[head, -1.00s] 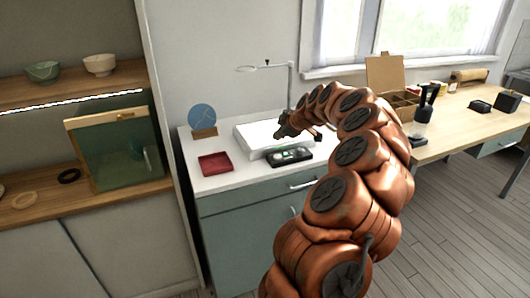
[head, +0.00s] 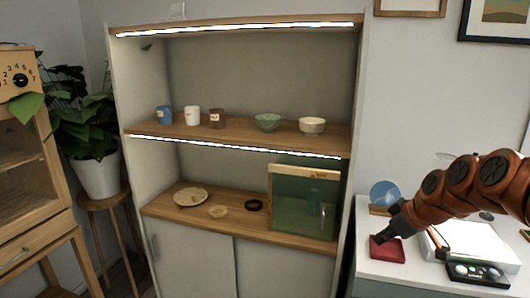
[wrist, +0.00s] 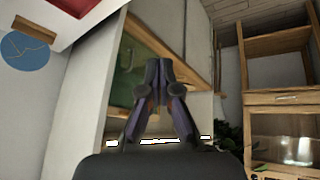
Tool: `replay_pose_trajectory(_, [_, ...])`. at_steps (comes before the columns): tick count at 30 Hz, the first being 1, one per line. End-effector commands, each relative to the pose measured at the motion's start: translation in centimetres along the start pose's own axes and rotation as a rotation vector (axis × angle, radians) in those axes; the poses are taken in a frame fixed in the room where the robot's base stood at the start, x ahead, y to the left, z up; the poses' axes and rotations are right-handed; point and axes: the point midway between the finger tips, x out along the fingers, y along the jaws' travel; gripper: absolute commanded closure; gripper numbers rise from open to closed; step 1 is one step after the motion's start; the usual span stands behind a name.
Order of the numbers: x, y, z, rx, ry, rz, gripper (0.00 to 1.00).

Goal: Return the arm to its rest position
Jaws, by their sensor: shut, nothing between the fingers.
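My gripper (head: 380,237) is at the right in the head view, at the end of my copper-coloured arm. It is above the white worktop, near the red tray (head: 387,250), and whether it touches the tray cannot be told. In the wrist view my gripper (wrist: 158,65) has its fingers together with nothing between them. My arm reaches in from the right edge, bent over the worktop.
A shelf unit (head: 240,240) holds cups, bowls, a plate, rings and a green glass case (head: 300,205). A blue disc on a stand (head: 385,194), a white light box (head: 462,240) and a black device (head: 478,273) stand on the worktop. A plant (head: 95,140) is at left.

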Motion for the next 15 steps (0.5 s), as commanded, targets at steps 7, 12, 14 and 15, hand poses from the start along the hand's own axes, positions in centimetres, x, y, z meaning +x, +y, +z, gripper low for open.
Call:
replay_pose_trajectory(7, [-3.1, -13.1, 0.4, 0.116, -0.192, -0.118, 1.00])
replay_pose_trajectory(12, [-5.5, -20.1, 3.8, 0.239, -0.358, -0.134, 1.00])
replay_pose_trajectory(14, [-6.6, -22.2, 5.4, 0.291, -0.418, -0.124, 1.00])
replay_pose_trajectory(15, [-7.3, -23.5, 6.7, 0.327, -0.462, -0.117, 1.00])
